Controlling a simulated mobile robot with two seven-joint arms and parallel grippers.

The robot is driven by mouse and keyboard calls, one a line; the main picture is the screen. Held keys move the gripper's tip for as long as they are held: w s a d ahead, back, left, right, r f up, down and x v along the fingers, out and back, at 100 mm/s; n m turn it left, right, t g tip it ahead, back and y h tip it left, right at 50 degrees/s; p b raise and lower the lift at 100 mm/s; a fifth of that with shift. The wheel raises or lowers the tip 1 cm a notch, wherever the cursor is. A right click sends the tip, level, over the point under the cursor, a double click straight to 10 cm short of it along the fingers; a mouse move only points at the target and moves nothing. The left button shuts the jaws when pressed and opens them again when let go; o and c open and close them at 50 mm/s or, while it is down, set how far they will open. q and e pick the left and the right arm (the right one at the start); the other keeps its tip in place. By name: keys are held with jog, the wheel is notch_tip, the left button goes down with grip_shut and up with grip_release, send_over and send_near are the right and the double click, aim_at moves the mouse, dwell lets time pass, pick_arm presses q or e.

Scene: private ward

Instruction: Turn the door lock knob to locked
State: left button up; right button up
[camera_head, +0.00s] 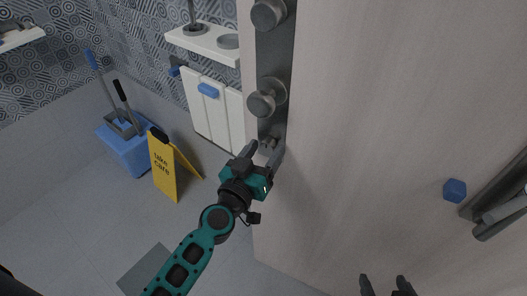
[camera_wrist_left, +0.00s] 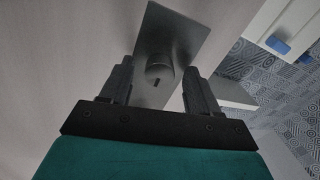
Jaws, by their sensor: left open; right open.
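The pale door (camera_head: 370,110) has a dark metal plate (camera_head: 274,55) along its left edge. A small lock knob (camera_head: 269,141) sits low on the plate. In the left wrist view, a round knob (camera_wrist_left: 160,67) with a dark slot stands on the plate (camera_wrist_left: 172,32). My left gripper (camera_head: 265,149) is open at the plate's lower end, its fingers either side of the small knob. In the wrist view, the left gripper (camera_wrist_left: 158,86) shows a gap around the knob; contact cannot be told. My right gripper (camera_head: 385,284) is open and empty at the bottom edge, fingertips only.
Two larger round knobs (camera_head: 262,103) are higher on the plate. A bar handle (camera_head: 500,205) and blue knob (camera_head: 455,190) are at right. A yellow sign (camera_head: 163,168), blue bucket (camera_head: 127,145) and shelf (camera_head: 207,43) stand left. Grey floor (camera_head: 75,215) is open.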

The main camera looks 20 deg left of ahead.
pick_arm(q)
jog(key=shift+c, duration=0.4)
jog(key=c, duration=1)
jog(key=shift+o, duration=0.2)
jog(key=n, duration=0.4)
jog(key=shift+n+p, duration=0.3)
jog(key=shift+p, duration=0.05)
jog(key=n, duration=0.4)
jog(key=shift+d+n, duration=0.1)
jog(key=shift+n, duration=0.2)
jog(key=n, duration=0.4)
jog(key=shift+r+n, duration=0.1)
jog(key=shift+n, duration=2.3)
